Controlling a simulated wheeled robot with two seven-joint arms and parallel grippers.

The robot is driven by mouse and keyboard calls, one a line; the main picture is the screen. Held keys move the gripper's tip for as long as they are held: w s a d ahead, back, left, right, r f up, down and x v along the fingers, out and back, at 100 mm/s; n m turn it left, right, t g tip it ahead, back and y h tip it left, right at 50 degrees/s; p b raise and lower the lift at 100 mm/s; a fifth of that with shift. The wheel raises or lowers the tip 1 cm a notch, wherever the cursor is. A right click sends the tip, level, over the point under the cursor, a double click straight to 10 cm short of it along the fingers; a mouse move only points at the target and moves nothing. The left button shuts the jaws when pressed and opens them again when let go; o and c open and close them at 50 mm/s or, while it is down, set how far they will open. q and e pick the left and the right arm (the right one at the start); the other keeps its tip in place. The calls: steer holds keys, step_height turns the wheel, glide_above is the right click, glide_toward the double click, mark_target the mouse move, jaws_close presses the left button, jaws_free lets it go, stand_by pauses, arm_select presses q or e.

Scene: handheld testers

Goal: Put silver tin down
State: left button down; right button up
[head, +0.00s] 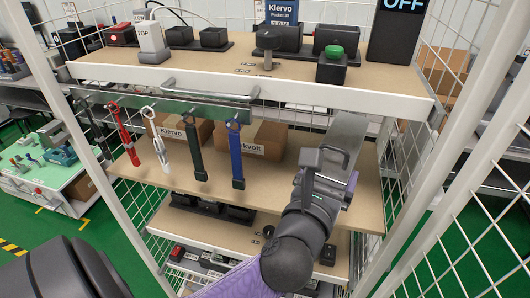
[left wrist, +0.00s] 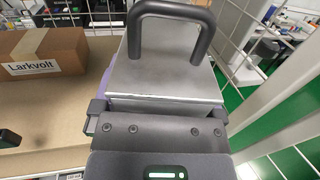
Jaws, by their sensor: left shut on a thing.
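The silver tin (head: 345,132) is at the right end of the middle wooden shelf in the head view. In the left wrist view the tin (left wrist: 165,75) is a boxy, plain metal shape filling the space ahead of the gripper, with a dark grey loop in front of its upper part. My left gripper (head: 325,165) is shut on the tin, and its jaws (left wrist: 160,112) hug the near end. I cannot tell whether the tin's underside touches the shelf. My right gripper is not in view.
The middle shelf (head: 270,182) carries cardboard boxes, one labelled Larkvolt (left wrist: 45,58). Several coloured straps hang from a rail (head: 165,103) to the left. The upper shelf (head: 200,72) holds dark devices. White posts and wire mesh (head: 440,160) close off the right side.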

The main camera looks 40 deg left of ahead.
mark_target(332, 141)
arm_select(q)
steer(key=w+y+b, duration=0.1)
steer(key=w+a+r+n+y+b, duration=0.1)
steer(key=w+a+r+n+g+y+b, duration=0.1)
steer(key=w, duration=0.1)
steer(key=shift+a+r+b, duration=0.1)
steer(key=shift+a+b, duration=0.05)
steer(key=shift+b, duration=0.2)
steer(key=shift+w+a+r+n+y+b, duration=0.2)
steer(key=shift+w+r+n+y+b, duration=0.15)
steer(key=shift+r+y, duration=0.15)
step_height(332, 141, down, 10)
steer(key=b, duration=0.5)
steer(key=shift+f, duration=0.1)
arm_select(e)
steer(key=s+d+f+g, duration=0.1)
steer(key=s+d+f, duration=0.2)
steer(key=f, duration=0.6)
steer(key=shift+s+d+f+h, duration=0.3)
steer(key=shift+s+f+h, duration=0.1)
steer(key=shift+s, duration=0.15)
